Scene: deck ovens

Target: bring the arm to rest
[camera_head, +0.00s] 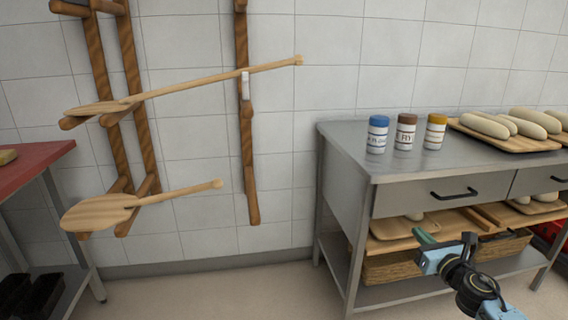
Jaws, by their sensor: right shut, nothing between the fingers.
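My right gripper (424,238) is at the lower right, in front of the steel table's lower shelf. It is shut and holds nothing. Part of my right arm shows behind it and runs out of the bottom right edge. My left gripper is not in view.
A steel table (345,138) bears a blue-lidded jar (377,135), a brown-lidded jar (405,133), a yellow-lidded jar (435,133) and a board (470,131) of pale loaves. Wooden peels (98,213) hang on a wall rack (248,160). A red-topped table (35,166) stands left. Floor between is clear.

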